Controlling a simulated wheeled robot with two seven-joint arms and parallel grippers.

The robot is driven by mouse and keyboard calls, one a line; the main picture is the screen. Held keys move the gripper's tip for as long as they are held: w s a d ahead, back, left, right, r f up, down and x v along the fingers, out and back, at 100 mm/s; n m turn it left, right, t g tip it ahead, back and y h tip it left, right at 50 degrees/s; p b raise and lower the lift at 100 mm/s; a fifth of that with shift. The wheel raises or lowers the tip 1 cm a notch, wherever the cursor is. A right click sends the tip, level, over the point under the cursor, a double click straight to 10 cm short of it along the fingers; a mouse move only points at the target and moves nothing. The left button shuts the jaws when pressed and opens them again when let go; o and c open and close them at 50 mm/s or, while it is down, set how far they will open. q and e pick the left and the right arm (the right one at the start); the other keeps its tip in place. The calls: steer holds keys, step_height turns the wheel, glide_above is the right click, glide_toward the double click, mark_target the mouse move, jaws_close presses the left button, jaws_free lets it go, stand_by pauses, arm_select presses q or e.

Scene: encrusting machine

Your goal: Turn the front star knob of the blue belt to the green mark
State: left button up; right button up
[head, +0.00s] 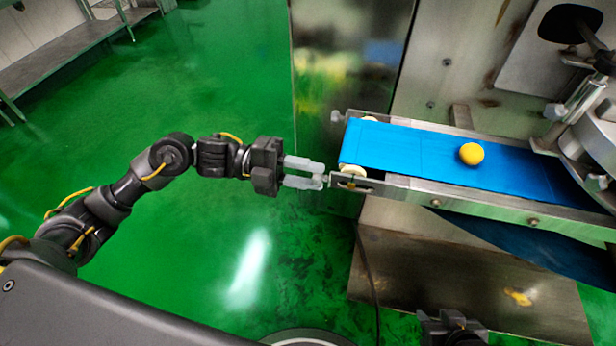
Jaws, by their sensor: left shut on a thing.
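The blue belt (420,155) runs in a metal frame from the machine at right to a free end near the middle. The front star knob (327,178) is at the near rail's left end, small and mostly hidden by fingertips. My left gripper (324,175) reaches in from the left, its two pale fingers shut on the knob. I cannot make out the green mark or the knob's angle. My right gripper (450,329) shows only as a dark body at the bottom edge; its fingers are not visible.
A yellow-orange ball (471,154) rests on the belt. A second knob (337,116) sits at the far rail's end. The near metal rail (480,207) runs right. A dark cable (367,270) hangs below. Green floor is open at left; a metal table (70,50) stands at back left.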

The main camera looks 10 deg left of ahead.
steer(key=shift+w+a+r+t, duration=0.25)
steer(key=shift+w+a+t, duration=0.1)
steer(key=shift+w, duration=0.15)
arm_select(q)
steer(key=o, duration=1)
steer(key=a, duration=1.1)
steer(key=shift+b, duration=0.35)
arm_select(e)
steer(key=shift+w+a+r+n+t+y, duration=0.35)
steer(key=shift+w+a+r+t, duration=0.25)
steer(key=shift+w+a+t, duration=0.2)
arm_select(q)
steer(key=shift+d, duration=0.1)
arm_select(e)
steer(key=shift+d, duration=0.15)
